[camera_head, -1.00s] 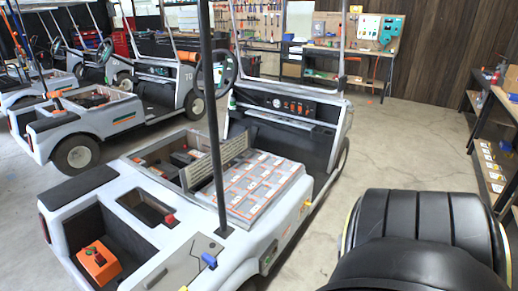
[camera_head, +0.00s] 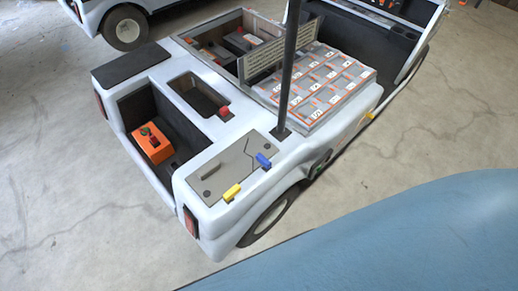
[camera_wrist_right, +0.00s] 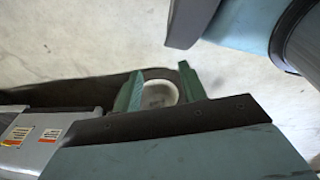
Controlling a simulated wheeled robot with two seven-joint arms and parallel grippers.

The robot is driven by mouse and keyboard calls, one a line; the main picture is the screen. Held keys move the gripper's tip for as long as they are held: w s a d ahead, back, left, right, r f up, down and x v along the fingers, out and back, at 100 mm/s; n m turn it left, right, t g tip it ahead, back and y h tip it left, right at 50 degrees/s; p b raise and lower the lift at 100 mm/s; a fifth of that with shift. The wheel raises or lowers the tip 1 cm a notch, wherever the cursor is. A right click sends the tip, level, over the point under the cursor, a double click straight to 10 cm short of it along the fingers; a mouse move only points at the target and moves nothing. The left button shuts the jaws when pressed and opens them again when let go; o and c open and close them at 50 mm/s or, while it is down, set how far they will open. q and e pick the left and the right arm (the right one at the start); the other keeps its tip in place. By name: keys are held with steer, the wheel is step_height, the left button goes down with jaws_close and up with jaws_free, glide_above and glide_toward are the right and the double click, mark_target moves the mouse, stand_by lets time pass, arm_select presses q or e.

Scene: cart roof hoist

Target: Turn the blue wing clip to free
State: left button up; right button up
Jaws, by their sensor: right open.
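The blue wing clip (camera_head: 263,161) is on the grey panel (camera_head: 224,170) at the cart's near corner in the head view. It stands at the panel's edge close to the foot of the dark post. A yellow clip (camera_head: 231,193) is at the same panel's front edge. My right gripper (camera_wrist_right: 160,84) shows in the right wrist view with its two green fingers spread and nothing gripped. A pale round thing (camera_wrist_right: 158,96) lies beyond the fingers, perhaps the cart's wheel. The blue clip cannot be made out in that view. My left gripper is not in view.
The dark post (camera_head: 291,70) rises beside the panel. A block of battery-like cells (camera_head: 322,82) fills the cart's middle. An orange box (camera_head: 152,145) sits in the rear recess. The floor (camera_head: 440,140) right of the cart is clear. Part of my own body covers the lower right.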

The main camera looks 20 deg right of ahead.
steer(key=w+d+r+n+t+b, duration=0.15)
steer(key=w+d+n, duration=0.25)
steer(key=w, duration=0.4)
steer(key=w+d+n+t+b, duration=0.2)
steer(key=w+d+n+b, duration=0.15)
steer(key=w, duration=0.45)
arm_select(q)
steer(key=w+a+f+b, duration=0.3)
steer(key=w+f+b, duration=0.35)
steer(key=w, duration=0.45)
arm_select(e)
steer(key=n+t+y+b, duration=0.45)
steer(key=n+t, duration=0.25)
steer(key=n, duration=2.1)
glide_toward(266, 161)
steer(key=b+x, duration=0.1)
steer(key=x, duration=0.8)
steer(key=shift+w+f+b, duration=0.15)
steer(key=shift+w+b, duration=0.05)
steer(key=shift+b, duration=0.2)
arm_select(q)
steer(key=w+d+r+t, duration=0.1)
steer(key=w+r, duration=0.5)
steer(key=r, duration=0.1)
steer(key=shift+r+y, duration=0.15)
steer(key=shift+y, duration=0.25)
arm_select(e)
steer(key=shift+w+a+f, duration=0.2)
steer(key=shift+w+a, duration=0.05)
steer(key=shift+w, duration=0.35)
